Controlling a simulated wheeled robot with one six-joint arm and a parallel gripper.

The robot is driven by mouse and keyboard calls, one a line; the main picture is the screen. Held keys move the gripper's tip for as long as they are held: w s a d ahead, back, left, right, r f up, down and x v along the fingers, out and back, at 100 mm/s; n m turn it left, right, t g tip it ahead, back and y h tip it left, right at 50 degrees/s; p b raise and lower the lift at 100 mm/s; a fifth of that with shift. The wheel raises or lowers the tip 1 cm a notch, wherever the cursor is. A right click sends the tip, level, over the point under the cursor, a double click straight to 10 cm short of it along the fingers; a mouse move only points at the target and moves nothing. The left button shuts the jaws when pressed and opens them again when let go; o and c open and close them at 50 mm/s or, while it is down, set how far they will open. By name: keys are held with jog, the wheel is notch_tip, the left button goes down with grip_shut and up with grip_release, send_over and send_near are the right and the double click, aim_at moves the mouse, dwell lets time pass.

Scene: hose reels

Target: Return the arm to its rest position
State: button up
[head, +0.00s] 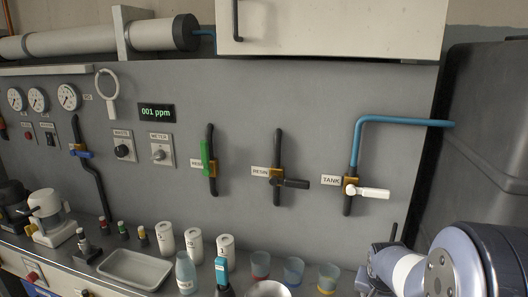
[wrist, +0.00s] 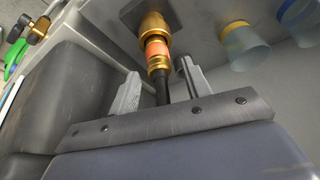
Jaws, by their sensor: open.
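My gripper (wrist: 157,72) is open in the wrist view, its two grey fingers standing apart. A brass fitting with an orange band (wrist: 157,45) and a black stem shows between and beyond the fingers. I cannot tell whether the fingers touch it. In the head view my silver arm fills the lower right corner, in front of the bench's right end. The gripper's fingers cannot be made out clearly there.
The grey wall panel carries a blue pipe (head: 400,121) with a white-handled tank valve (head: 372,192). A large dark tank (head: 480,150) stands at right. Cups (head: 293,271), white canisters (head: 195,246) and a tray (head: 135,270) crowd the bench. A cabinet (head: 330,28) overhangs above.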

jog(key=x, duration=0.2)
jog(key=shift+w+f, duration=0.1)
jog(key=shift+f, duration=0.25)
jog(key=shift+r, duration=1.1)
jog(key=shift+f, duration=0.15)
